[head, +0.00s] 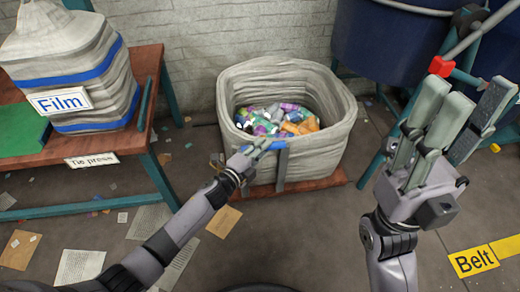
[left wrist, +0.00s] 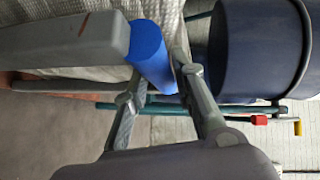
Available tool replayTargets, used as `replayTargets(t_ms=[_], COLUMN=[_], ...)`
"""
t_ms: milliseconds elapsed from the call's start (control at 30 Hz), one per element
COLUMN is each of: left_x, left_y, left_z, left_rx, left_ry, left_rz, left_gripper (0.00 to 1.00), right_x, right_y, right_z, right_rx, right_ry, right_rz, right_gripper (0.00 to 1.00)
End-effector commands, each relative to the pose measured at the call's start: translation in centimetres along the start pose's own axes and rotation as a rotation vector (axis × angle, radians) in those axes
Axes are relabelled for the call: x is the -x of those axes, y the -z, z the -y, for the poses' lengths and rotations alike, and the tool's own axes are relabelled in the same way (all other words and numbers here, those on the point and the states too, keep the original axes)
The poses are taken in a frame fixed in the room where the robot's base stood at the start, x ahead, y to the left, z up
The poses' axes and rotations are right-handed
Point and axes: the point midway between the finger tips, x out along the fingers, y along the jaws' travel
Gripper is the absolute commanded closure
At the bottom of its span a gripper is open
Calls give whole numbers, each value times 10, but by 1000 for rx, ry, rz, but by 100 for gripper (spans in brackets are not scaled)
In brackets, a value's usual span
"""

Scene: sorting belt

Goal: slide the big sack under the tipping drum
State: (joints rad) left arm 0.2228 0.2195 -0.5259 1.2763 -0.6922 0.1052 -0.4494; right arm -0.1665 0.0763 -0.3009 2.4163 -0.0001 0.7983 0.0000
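The big sack (head: 340,150) is a pale woven bag, open at the top and full of colourful pieces. It stands on a reddish-brown base (head: 310,183). A grey upright bar (head: 282,170) with a blue grip (head: 277,145) stands at its front. My left gripper (head: 262,149) is at that grip. In the left wrist view its fingers (left wrist: 160,72) close around the blue grip (left wrist: 150,50). The dark blue drum (head: 385,40) is at the upper right, beyond the sack; it also shows in the left wrist view (left wrist: 255,50). My right gripper (head: 465,90) is raised, open and empty.
A table (head: 150,65) with a full sack labelled Film (head: 60,55) is on the left. Teal frame legs (head: 380,155) and a red piece (head: 441,67) are by the drum. A yellow Belt marking (head: 474,261) lies lower right. Papers litter the floor; a brick wall is behind.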

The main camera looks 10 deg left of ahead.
Motion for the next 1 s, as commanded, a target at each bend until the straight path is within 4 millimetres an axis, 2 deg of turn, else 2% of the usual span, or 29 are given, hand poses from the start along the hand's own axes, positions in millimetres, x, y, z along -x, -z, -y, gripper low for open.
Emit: replayTargets(t_ms=[200, 567, 767, 1000], left_x=[0, 4, 29, 80], left_y=[0, -1, -1, -1], left_z=[0, 0, -1, -2], left_rx=[0, 0, 0, 2], left_ry=[0, 0, -1, -3], left_rz=[0, 1, 0, 1], left_gripper=[59, 59, 59, 59], right_x=[0, 1, 1, 1], right_y=[0, 0, 0, 0], right_z=[0, 1, 0, 0], right_rx=[0, 1, 0, 0], right_ry=[-2, 9, 7, 6], right_rz=[2, 8, 7, 6], right_gripper=[60, 60, 60, 60])
